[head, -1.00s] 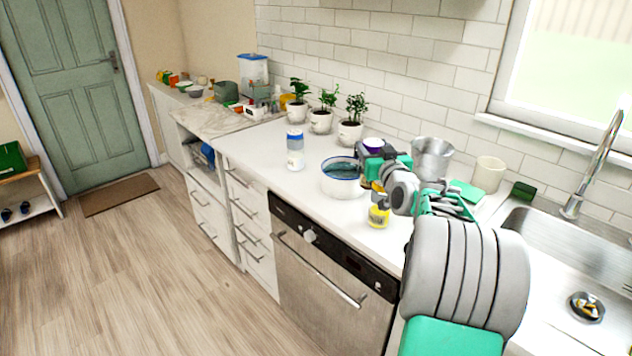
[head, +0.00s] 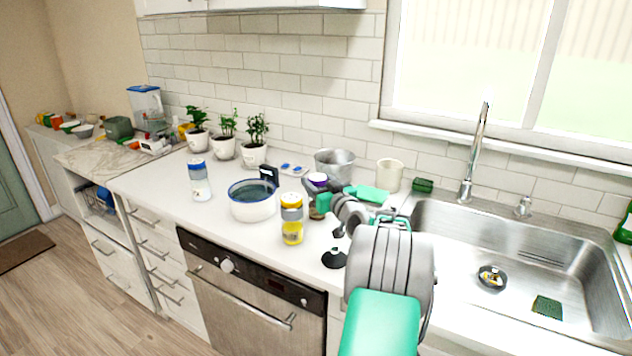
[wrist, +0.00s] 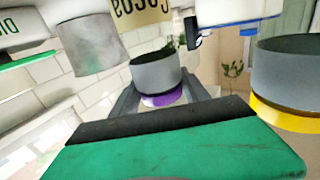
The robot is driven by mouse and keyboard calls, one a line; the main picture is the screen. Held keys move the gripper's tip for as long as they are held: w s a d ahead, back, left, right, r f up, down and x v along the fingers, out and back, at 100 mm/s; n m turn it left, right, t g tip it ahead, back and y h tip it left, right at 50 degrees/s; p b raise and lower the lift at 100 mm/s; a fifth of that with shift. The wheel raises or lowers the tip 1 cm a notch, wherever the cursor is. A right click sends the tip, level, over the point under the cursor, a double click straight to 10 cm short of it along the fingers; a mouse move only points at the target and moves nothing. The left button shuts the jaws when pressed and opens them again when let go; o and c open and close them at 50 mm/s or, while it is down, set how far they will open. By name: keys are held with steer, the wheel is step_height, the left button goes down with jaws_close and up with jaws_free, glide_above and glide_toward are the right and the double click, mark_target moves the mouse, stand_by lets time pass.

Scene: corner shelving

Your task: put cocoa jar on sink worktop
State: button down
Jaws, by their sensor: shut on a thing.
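The cocoa jar has a purple lid (head: 318,179) and stands out at the end of my arm in the head view, above or on the worktop (head: 215,222). My gripper (head: 322,193) is shut on it and hides much of its body. In the wrist view the jar looks upside down, with lettering on a cream label (wrist: 142,12), a grey band (wrist: 156,73) and the purple lid between my fingers. The steel sink (head: 465,230) lies right of my gripper. I cannot tell whether the jar touches the worktop.
A yellow-lidded jar (head: 292,222) stands close to the left of my gripper, beside a blue-rimmed white pot (head: 252,207). A metal pot (head: 334,163) and cream cup (head: 389,176) stand behind. A black-based object (head: 334,259) is near the front edge. A bottle (head: 200,180) stands farther left.

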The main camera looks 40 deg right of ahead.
steer(key=shift+f+b, duration=0.1)
steer(key=shift+b, duration=0.2)
steer(key=c, duration=0.6)
jaws_free()
steer(key=shift+o, duration=0.2)
steer(key=shift+r+p, duration=0.3)
steer(key=shift+p, duration=0.05)
steer(key=b+v, duration=0.2)
steer(key=v, duration=1)
steer(key=shift+f, duration=0.2)
